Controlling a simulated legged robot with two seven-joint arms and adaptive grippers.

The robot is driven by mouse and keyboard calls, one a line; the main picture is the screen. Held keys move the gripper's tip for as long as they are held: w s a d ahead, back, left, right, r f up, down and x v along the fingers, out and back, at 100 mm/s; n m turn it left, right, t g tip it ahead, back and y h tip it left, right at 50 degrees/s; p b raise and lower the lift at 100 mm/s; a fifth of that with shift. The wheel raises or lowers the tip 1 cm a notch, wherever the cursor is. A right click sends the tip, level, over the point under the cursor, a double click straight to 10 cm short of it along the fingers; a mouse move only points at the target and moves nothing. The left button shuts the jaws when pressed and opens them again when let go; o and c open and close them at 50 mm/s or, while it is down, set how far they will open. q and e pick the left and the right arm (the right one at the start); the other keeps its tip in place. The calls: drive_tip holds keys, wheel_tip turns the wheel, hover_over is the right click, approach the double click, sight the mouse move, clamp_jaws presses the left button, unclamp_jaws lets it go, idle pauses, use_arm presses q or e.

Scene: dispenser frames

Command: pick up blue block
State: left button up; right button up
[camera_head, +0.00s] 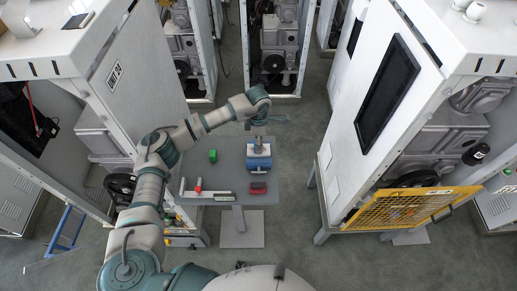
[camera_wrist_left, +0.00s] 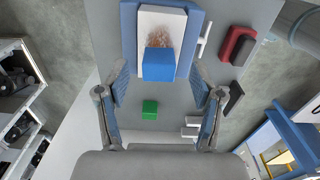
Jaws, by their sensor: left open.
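A blue block (camera_wrist_left: 158,64) shows in the left wrist view, on the white top of a blue fixture (camera_wrist_left: 129,38) with a brown patch beside the block. My left gripper (camera_head: 258,137) is over the fixture. In the wrist view its two fingers (camera_wrist_left: 158,82) are spread wide, one on each side of the block's near end, with nothing between them held. I cannot tell the height gap. My right gripper is not in view.
A green block (camera_head: 212,156) lies on the grey table (camera_head: 232,150), left of the fixture. A red-and-dark piece (camera_head: 258,188) lies in front. A red cylinder (camera_head: 198,186) and pale bars (camera_head: 218,195) lie at front left. White cabinets (camera_head: 390,75) flank the table; a yellow mesh panel (camera_head: 405,208) is at right.

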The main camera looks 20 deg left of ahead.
use_arm(q)
wheel_tip(320, 180, down, 2)
drive_tip(key=shift+f+b, duration=0.1)
drive_tip(key=shift+b, duration=0.25)
drive_tip(key=shift+a+f, duration=0.1)
drive_tip(key=shift+f, duration=0.2)
drive_tip(key=shift+a, duration=0.3)
drive_tip(key=shift+c, duration=0.9)
drive_tip(key=c, duration=0.4)
drive_tip(key=shift+d+r, duration=0.1)
clamp_jaws()
drive_tip(key=shift+d, duration=0.15)
